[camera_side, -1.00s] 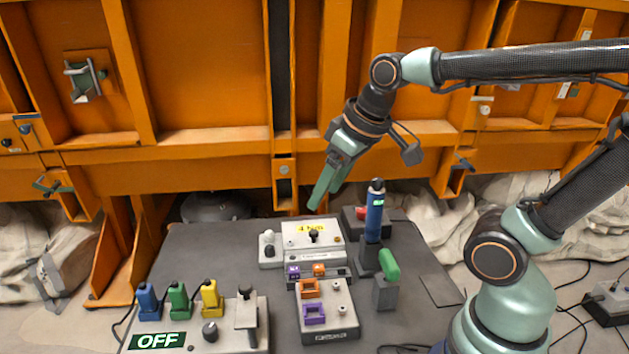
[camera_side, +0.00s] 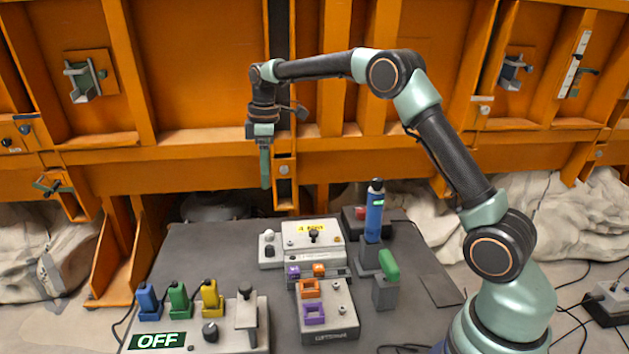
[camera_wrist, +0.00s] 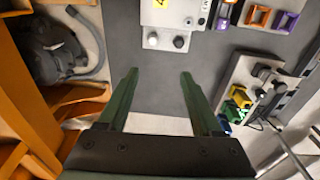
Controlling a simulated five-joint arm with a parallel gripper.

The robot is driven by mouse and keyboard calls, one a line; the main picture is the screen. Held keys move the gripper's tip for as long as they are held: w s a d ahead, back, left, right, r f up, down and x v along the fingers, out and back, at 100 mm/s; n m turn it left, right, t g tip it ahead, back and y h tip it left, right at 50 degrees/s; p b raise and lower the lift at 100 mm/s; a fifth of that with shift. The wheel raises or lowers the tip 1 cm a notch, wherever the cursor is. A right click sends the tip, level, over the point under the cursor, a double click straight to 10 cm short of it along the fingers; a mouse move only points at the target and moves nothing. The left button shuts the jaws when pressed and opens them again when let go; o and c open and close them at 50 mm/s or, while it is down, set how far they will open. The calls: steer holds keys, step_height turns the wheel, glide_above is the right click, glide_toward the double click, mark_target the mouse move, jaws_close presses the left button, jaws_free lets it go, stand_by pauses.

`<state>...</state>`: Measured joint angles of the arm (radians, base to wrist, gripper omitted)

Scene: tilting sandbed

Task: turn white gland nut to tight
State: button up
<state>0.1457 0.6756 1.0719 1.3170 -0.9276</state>
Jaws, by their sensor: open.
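A white gland nut (camera_side: 268,236) appears as a small white round knob on a light grey block at the left of the yellow-labelled box (camera_side: 311,236). A black knob (camera_side: 269,251) sits just in front of it. In the wrist view the white nut (camera_wrist: 152,40) and the black knob (camera_wrist: 178,42) lie beyond the fingertips. My gripper (camera_side: 265,186) points down, above and apart from the block. The wrist view shows my gripper (camera_wrist: 159,73) with its two green fingers spread and nothing between them.
A blue tool (camera_side: 374,215) stands upright at the right, with a green-handled item (camera_side: 388,265) before it. Orange and purple sockets (camera_side: 311,300) are at the front. Blue, green and yellow plugs (camera_side: 178,299) stand front left. The grey table's (camera_side: 205,250) left middle is clear.

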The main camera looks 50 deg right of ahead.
steer(key=n, duration=0.1)
glide_above(269, 231)
step_height(269, 231, down, 5)
steer(key=shift+n+g, duration=0.3)
steer(key=shift+g, duration=0.1)
step_height(269, 231, down, 13)
steer(key=shift+r, duration=0.2)
steer(key=shift+c, duration=0.3)
jaws_close()
